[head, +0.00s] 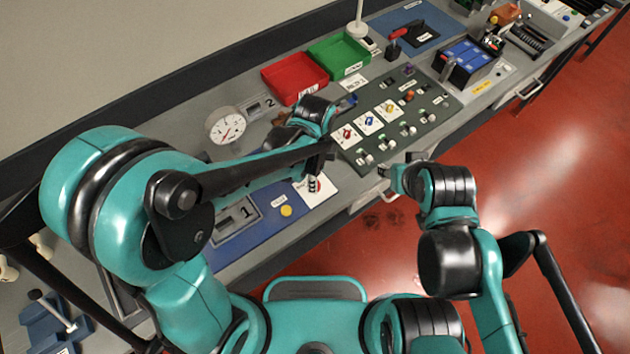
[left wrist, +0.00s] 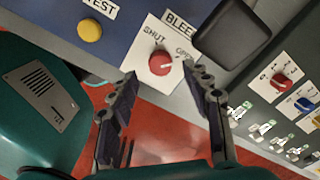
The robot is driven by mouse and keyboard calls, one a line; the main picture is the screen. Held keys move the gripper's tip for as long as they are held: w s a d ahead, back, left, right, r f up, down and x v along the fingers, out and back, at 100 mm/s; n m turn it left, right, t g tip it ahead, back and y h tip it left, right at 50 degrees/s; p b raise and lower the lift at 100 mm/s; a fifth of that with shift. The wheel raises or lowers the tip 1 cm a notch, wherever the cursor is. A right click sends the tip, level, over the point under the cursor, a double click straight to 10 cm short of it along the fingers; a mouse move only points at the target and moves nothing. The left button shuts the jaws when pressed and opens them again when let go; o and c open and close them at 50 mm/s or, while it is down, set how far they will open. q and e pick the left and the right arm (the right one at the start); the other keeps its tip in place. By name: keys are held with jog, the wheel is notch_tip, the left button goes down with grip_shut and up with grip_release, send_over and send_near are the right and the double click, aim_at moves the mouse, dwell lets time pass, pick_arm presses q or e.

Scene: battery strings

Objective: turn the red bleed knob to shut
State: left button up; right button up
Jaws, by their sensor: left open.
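The red bleed knob (left wrist: 161,63) sits on a white plate (left wrist: 146,82) marked BLEED, with SHUT at its left and OPEN at its right. Its white pointer line is turned toward OPEN. My left gripper (left wrist: 166,78) is open, with one finger on each side of the knob in the picture. The fingers look apart from the knob; their height over it is hard to tell. In the head view the white plate (head: 327,190) is partly covered by my left arm. My right gripper (head: 385,171) is by the bench's front edge, its fingers too small to judge.
A yellow TEST button (left wrist: 90,29) is on the blue panel to the left. A dark square block (left wrist: 231,34) stands close to the right of the plate. A grey panel with coloured knobs (left wrist: 283,81) lies farther right. A dial gauge (head: 226,126) stands behind.

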pick_arm(q)
jog(key=shift+f+b, duration=0.4)
jog(key=shift+f, duration=1.35)
grip_shut()
